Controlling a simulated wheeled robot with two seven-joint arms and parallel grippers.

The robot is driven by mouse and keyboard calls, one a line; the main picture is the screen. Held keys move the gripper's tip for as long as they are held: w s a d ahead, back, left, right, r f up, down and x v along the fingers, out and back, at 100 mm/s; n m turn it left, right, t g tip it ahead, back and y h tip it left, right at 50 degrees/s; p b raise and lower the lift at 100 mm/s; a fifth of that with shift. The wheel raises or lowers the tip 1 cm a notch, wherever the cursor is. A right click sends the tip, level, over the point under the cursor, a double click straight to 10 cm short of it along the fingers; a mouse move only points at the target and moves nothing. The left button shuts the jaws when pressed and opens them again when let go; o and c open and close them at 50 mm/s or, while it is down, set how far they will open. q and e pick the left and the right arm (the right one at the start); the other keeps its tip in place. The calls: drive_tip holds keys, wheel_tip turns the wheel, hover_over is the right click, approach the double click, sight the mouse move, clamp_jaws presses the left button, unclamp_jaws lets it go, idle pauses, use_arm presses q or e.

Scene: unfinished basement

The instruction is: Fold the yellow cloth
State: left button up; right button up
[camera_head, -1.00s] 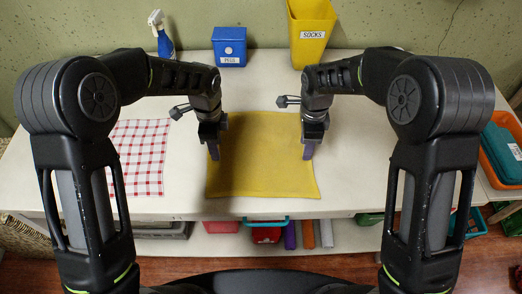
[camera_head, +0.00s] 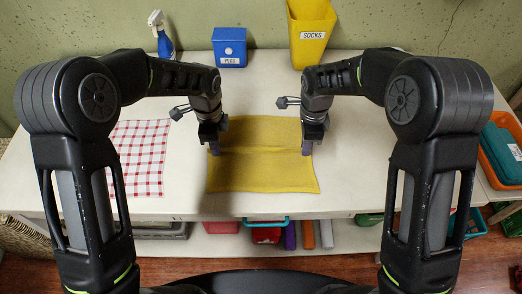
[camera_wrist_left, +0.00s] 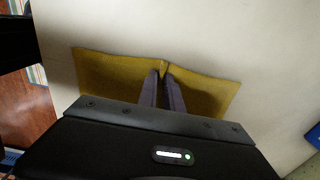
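The yellow cloth (camera_head: 262,178) lies on the white table, with a raised crease running across its middle between my two grippers. My left gripper (camera_head: 215,150) is at the crease's left end, and my right gripper (camera_head: 307,149) is at its right end. In the left wrist view, the left gripper's fingers (camera_wrist_left: 162,75) are close together, with the cloth (camera_wrist_left: 205,92) bunched in a ridge between their tips. The right gripper's fingers point down at the cloth and look shut on the crease, though the tips are partly hidden.
A red-and-white checked cloth (camera_head: 142,158) lies to the left on the white table (camera_head: 365,165). A spray bottle (camera_head: 162,36), a blue box (camera_head: 229,47) and a yellow socks bin (camera_head: 312,33) stand at the back. The table right of the cloth is clear.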

use_arm(q)
clamp_jaws()
use_arm(e)
clamp_jaws()
use_arm(q)
drive_tip(key=shift+r, duration=0.1)
use_arm(e)
drive_tip(key=shift+r, duration=0.1)
